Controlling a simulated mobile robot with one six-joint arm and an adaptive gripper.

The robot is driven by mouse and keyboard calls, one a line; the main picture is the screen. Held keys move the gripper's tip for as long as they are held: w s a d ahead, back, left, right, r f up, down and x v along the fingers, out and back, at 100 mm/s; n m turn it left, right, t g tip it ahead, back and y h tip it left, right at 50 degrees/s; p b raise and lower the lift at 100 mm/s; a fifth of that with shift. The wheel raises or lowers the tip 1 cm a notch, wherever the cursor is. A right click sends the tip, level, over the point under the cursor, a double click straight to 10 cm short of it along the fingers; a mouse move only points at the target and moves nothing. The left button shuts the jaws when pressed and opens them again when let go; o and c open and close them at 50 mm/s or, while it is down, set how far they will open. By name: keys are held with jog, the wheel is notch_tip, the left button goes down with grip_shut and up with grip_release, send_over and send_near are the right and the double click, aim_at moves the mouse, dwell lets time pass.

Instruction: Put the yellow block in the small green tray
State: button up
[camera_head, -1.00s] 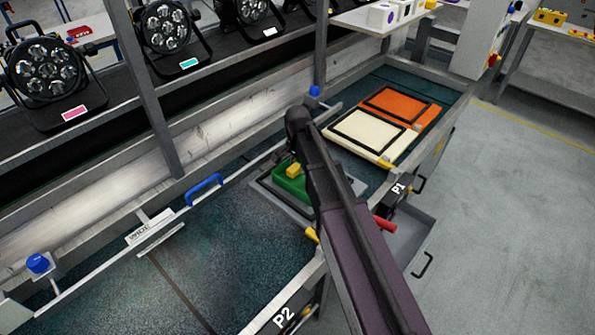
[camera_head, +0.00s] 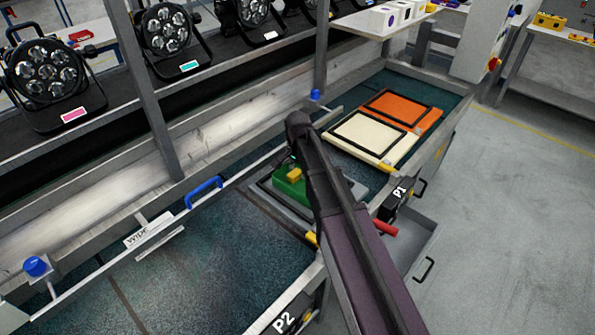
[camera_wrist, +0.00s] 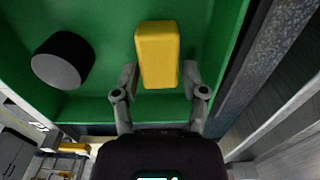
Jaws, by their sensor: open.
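The yellow block (camera_wrist: 157,54) is inside the outline of the green tray in the wrist view, between my fingertips. My gripper (camera_wrist: 160,80) is open, with a finger on either side of the block and small gaps showing. The small green tray (camera_wrist: 102,106) fills much of that view. In the head view the block (camera_head: 294,174) shows at the green tray (camera_head: 287,192), beside my arm, which hides the tray's right part and most of my gripper. Whether the block rests on the tray floor I cannot tell.
A black cylinder (camera_wrist: 62,60) lies in the tray, left of the block. A cream panel (camera_head: 367,138) and an orange panel (camera_head: 403,106) lie beyond. A blue handle (camera_head: 204,190) stands left.

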aim_at(298, 170)
notch_tip(298, 170, up, 12)
jog(key=p, duration=1.2)
jog(key=shift+r, duration=0.15)
jog(key=shift+s, duration=0.1)
dwell(0.7)
jog(key=s+d+n, duration=0.8)
jog(key=s+d, duration=0.5)
jog(key=s, duration=0.5)
jog(key=shift+d+n, duration=0.3)
jog(key=shift+s+a, duration=0.1)
